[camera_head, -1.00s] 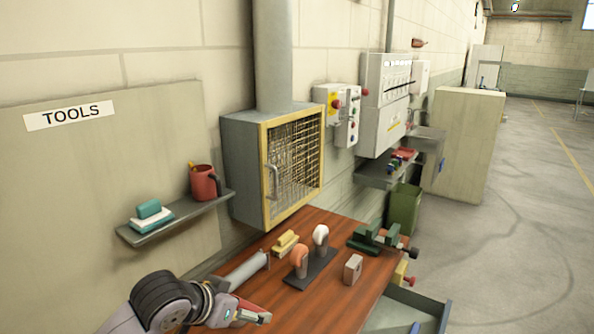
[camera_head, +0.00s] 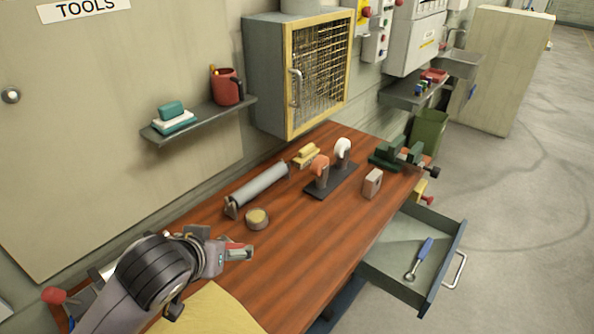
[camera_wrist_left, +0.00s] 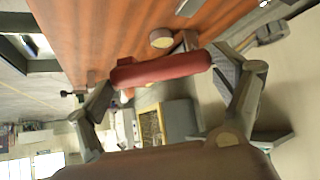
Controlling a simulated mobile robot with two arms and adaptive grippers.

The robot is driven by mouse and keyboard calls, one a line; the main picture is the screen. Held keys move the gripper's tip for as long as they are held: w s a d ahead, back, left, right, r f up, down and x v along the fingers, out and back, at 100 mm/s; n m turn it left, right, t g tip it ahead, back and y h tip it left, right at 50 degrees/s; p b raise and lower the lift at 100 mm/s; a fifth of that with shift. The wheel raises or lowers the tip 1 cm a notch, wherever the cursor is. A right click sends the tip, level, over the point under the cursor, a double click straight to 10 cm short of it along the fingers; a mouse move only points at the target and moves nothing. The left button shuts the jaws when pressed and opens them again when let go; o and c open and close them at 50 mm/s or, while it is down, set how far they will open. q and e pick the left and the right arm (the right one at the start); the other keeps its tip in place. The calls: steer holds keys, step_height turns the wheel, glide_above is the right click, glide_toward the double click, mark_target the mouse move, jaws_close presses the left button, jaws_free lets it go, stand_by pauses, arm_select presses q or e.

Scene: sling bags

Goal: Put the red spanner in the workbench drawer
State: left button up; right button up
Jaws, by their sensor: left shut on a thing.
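My left gripper (camera_head: 238,251) is shut on the red spanner (camera_wrist_left: 160,70), above the wooden workbench (camera_head: 290,245). In the left wrist view its red handle lies across between the two fingers; I cannot clearly make out its metal end. The workbench drawer (camera_head: 459,253) is pulled open at the right side of the bench, to the right of my left gripper and well apart from it. A blue-handled tool (camera_head: 420,255) lies inside the drawer. My right gripper is not in view.
On the bench stand a grey roller (camera_head: 258,190), a small round tin (camera_head: 257,219), a dark stand with two knobbed tools (camera_head: 332,182), a grey block (camera_head: 372,183) and a green vise (camera_head: 395,155). A yellow cloth-like sheet (camera_head: 208,312) covers the near corner. The drawer's floor is mostly clear.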

arm_select(q)
steer(key=w+d+r+m+g+h+b, duration=0.1)
steer(key=w+d+r+m+h, duration=0.15)
steer(key=w, duration=0.45)
steer(key=w+d+r+m+h+b, duration=0.1)
steer(key=w+d+m+h, duration=0.2)
steer(key=w, duration=0.4)
steer(key=p, duration=0.2)
glide_toward(275, 244)
steer(key=shift+m+y, duration=0.35)
steer(key=shift+m, duration=0.1)
steer(key=x, duration=0.4)
steer(key=shift+w+d, duration=0.3)
steer(key=shift+d, duration=0.05)
steer(key=o, duration=1.1)
steer(key=shift+f, duration=0.1)
steer(key=shift+c, duration=0.2)
